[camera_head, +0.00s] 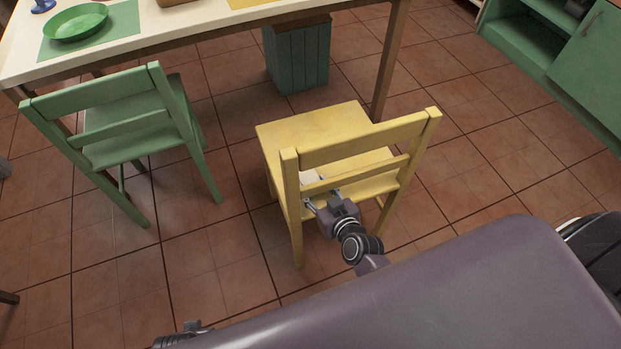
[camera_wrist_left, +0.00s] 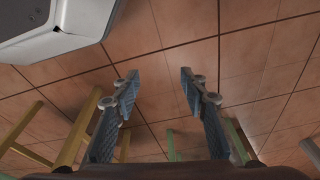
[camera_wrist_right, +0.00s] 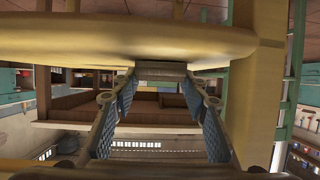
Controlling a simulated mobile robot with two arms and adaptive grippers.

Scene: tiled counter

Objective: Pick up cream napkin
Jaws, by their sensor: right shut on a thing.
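The cream napkin (camera_head: 310,177) is on the seat of the yellow chair (camera_head: 315,128), seen in the head view through the gap in the chair's backrest. Backrest slats hide part of it. My right gripper (camera_head: 322,197) reaches in at the back of this chair, under the lower slat. In the right wrist view my right gripper (camera_wrist_right: 160,82) has its fingers apart, with the pale napkin (camera_wrist_right: 160,69) between the tips, close to the yellow wood. My left gripper (camera_wrist_left: 160,80) is open and empty above the floor tiles.
A green chair (camera_head: 130,120) stands to the left. The table (camera_head: 150,30) behind holds a green bowl (camera_head: 76,22) on a green mat. A green bin (camera_head: 297,58) stands under the table, and green cabinets (camera_head: 585,75) are at the right. Tiled floor is free between them.

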